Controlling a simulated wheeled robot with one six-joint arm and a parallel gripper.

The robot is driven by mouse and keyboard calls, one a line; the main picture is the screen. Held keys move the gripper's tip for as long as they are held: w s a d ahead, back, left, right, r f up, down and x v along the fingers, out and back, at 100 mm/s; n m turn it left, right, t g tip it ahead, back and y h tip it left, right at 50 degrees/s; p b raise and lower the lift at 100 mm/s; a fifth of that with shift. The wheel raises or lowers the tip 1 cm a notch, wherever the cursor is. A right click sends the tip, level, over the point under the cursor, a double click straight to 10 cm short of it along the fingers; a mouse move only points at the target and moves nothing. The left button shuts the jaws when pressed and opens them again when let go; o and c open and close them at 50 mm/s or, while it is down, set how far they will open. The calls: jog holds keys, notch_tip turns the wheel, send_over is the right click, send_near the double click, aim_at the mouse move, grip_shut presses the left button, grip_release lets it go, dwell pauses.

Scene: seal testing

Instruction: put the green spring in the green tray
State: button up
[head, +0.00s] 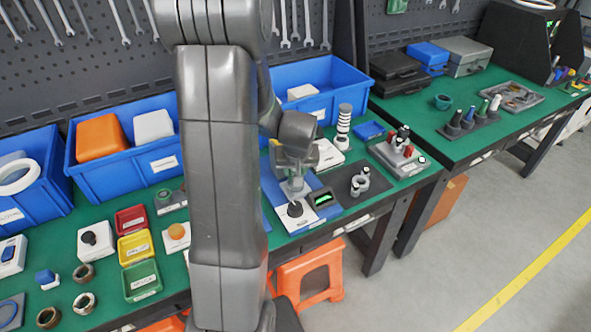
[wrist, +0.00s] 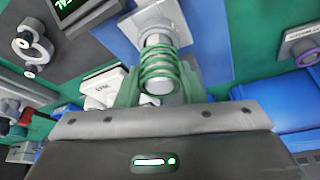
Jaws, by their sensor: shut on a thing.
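The green spring (wrist: 160,66) shows in the wrist view as green coils around a pale metal post, above a light square plate (wrist: 150,22). My gripper (wrist: 158,88) is shut on the spring at the near end of its coils. In the head view my gripper (head: 293,183) is low over the blue-based test device (head: 316,198) on the bench; the spring is too small to make out there. I cannot tell whether the spring is clear of the post.
A yellow tray (head: 135,246) and a red tray (head: 131,219) line up behind the green tray. Blue bins (head: 120,160) stand along the back. A dark display (head: 322,198) and a dark mat with ring parts (head: 358,186) lie right of my gripper.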

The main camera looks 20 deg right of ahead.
jog(key=shift+r+p, duration=2.05)
jog(key=shift+r, duration=1.3)
